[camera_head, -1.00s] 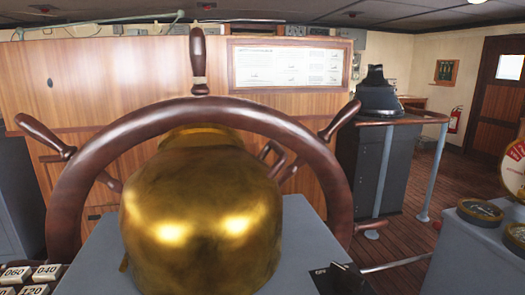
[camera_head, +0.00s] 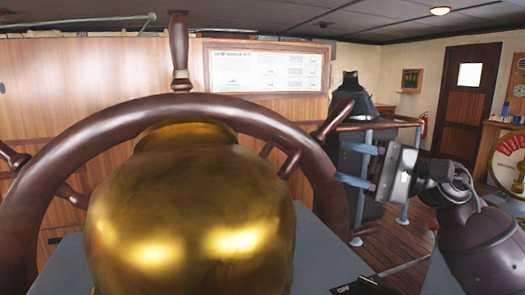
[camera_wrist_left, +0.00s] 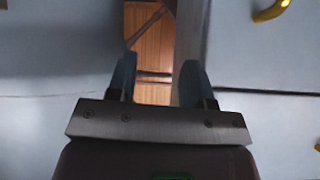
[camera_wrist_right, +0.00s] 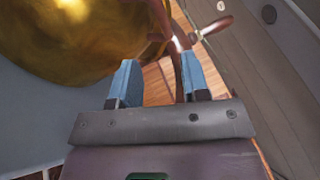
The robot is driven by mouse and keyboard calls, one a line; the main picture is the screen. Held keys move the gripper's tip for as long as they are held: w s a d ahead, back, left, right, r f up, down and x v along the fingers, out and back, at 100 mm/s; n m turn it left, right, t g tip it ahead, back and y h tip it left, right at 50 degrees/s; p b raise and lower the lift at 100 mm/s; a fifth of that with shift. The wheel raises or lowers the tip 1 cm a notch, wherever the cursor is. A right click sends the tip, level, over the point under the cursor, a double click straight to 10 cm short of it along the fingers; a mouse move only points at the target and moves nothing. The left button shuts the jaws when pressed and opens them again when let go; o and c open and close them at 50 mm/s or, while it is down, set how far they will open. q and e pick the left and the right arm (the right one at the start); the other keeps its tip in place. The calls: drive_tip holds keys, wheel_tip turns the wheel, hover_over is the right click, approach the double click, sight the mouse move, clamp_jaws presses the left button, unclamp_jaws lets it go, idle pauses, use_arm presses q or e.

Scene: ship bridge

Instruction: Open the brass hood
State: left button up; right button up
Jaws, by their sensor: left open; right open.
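The brass hood (camera_head: 190,215) is a large rounded golden dome on a grey pedestal, in front of the wooden ship's wheel. It fills the lower middle of the head view and looks closed. My right gripper (camera_head: 362,165) is open and empty, raised to the right of the hood and wheel, its fingers pointing left. In the right wrist view the hood (camera_wrist_right: 80,35) is at upper left, apart from the open fingers (camera_wrist_right: 158,80). My left gripper (camera_wrist_left: 153,80) is open and empty in its own wrist view, between grey surfaces; it is outside the head view.
The wheel (camera_head: 95,120) arches behind the hood, its spokes reaching out near my right gripper. A dark console with a railing (camera_head: 375,124) stands behind that gripper. An engine telegraph dial (camera_head: 508,165) is at the right. Wooden floor (camera_head: 430,215) shows between them.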

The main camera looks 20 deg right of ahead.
sight(284, 140)
drive_tip(key=w+a+r, duration=0.1)
drive_tip(key=a, duration=0.2)
drive_tip(key=w+a+r+n+p, duration=0.1)
drive_tip(key=a, duration=0.2)
drive_tip(key=w+a+r+n, duration=0.1)
drive_tip(key=a, duration=0.2)
drive_tip(key=shift+w+h, duration=0.15)
drive_tip(key=shift+h, duration=0.15)
drive_tip(key=shift+w+a+p, duration=0.25)
drive_tip(key=shift+a+p, duration=0.05)
drive_tip(key=shift+a, duration=0.35)
drive_tip(key=shift+f, duration=0.1)
clamp_jaws()
